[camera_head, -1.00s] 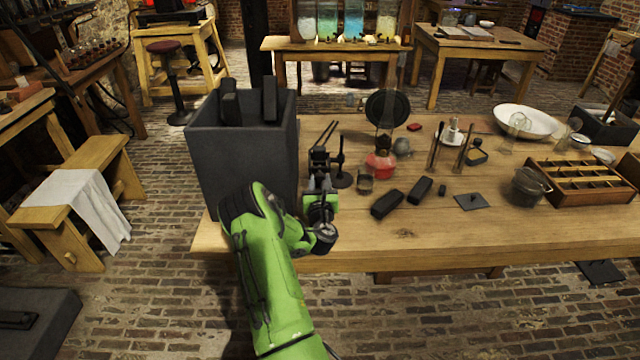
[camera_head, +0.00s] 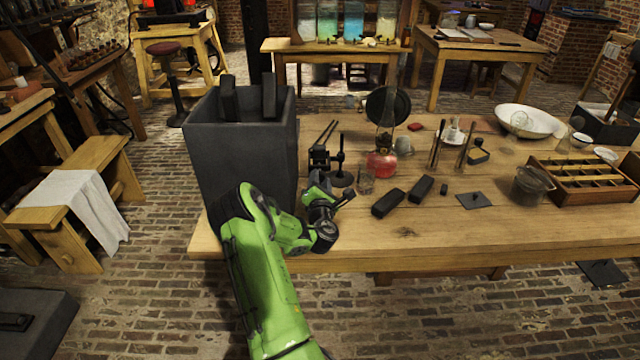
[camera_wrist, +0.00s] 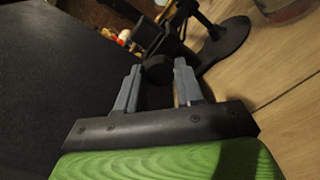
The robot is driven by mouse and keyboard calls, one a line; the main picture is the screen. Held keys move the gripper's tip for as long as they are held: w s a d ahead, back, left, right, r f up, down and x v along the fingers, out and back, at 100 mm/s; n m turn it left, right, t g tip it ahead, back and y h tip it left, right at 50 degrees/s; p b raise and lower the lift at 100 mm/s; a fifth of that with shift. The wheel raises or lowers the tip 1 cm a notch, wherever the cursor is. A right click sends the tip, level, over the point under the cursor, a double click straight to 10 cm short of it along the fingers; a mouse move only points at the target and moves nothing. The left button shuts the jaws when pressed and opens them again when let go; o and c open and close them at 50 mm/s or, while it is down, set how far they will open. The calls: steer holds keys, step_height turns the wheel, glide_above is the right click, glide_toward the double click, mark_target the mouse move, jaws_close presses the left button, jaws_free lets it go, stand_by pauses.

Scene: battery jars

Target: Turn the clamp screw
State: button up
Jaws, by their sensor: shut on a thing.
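The clamp screw's dark round knob (camera_wrist: 158,70) sits between my gripper's two grey fingers in the wrist view. My gripper (camera_wrist: 158,84) is shut on it. The dark clamp stand (camera_head: 340,165) rises behind my green wrist in the head view, and its round base also shows in the wrist view (camera_wrist: 228,42). My gripper (camera_head: 318,188) is beside the large dark jar (camera_head: 240,150) there, and my wrist partly hides the screw. Two black carbon blocks (camera_head: 250,97) stick up from the jar.
A red oil lamp (camera_head: 382,163) and a small glass (camera_head: 365,182) stand right of the clamp. Two black blocks (camera_head: 388,203) lie further right. A wooden compartment tray (camera_head: 580,180) is at the far right. The table's front strip (camera_head: 450,235) is clear.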

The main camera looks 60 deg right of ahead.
steer(key=m, duration=0.4)
steer(key=shift+m+b, duration=0.3)
steer(key=shift+b, duration=0.05)
steer(key=m, duration=0.3)
steer(key=shift+m, duration=0.3)
steer(key=m+b, duration=0.1)
steer(key=m, duration=0.2)
steer(key=shift+m, duration=0.3)
steer(key=shift+f+m+b, duration=0.15)
steer(key=shift+m+b, duration=0.25)
steer(key=shift+m, duration=1.8)
steer(key=o, duration=1)
steer(key=shift+o, duration=0.2)
